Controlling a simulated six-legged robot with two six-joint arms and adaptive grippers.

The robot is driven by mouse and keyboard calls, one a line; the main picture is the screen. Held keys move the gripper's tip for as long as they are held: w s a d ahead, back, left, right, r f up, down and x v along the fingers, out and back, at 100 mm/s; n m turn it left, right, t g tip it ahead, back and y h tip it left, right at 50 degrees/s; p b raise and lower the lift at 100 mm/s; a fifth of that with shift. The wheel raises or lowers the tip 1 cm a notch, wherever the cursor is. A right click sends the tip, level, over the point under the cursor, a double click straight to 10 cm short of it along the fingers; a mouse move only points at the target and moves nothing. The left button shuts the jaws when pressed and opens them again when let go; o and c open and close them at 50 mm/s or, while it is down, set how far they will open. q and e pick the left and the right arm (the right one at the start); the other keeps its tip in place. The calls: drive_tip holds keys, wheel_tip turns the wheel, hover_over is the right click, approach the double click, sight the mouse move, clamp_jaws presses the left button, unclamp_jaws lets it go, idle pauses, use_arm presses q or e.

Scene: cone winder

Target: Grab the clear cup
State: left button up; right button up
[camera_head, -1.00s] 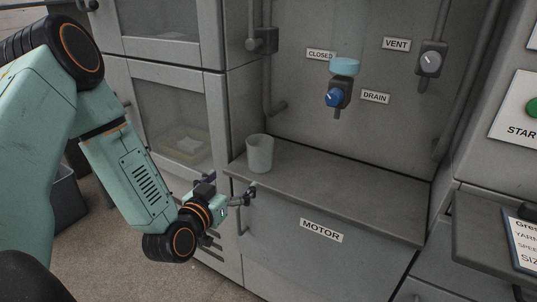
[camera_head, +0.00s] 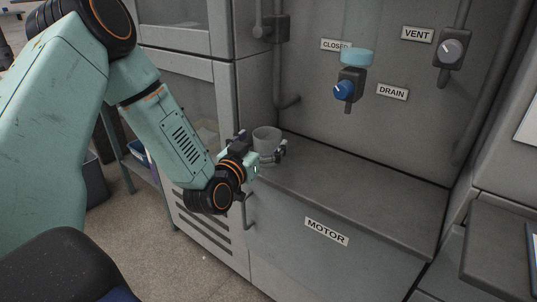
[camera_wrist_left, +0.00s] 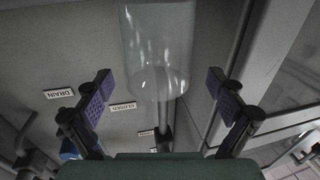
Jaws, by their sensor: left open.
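The clear cup (camera_head: 266,138) stands upright at the left end of the grey shelf above the MOTOR panel. It also shows in the left wrist view (camera_wrist_left: 158,45), see-through, at the upper middle and centred between the two fingers. My left gripper (camera_head: 261,149) is at the near side of the cup, with one finger to each side. In the left wrist view it is open (camera_wrist_left: 160,98), with purple pads apart and clear gaps between them and the cup. The cup's lower part is partly hidden by the gripper in the head view. My right gripper is not in view.
The grey shelf (camera_head: 350,195) is bare to the right of the cup. A cabinet (camera_head: 190,90) stands to the left.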

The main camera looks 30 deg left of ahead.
use_arm(q)
drive_tip(key=shift+w+a, duration=0.15)
drive_tip(key=shift+w, duration=0.75)
drive_tip(key=shift+w+d, duration=0.2)
drive_tip(key=shift+d, duration=0.05)
drive_tip(key=shift+a, duration=0.2)
drive_tip(key=shift+c, duration=1.4)
drive_tip(key=shift+d, duration=0.15)
drive_tip(key=c, duration=0.9)
drive_tip(key=shift+c, duration=0.5)
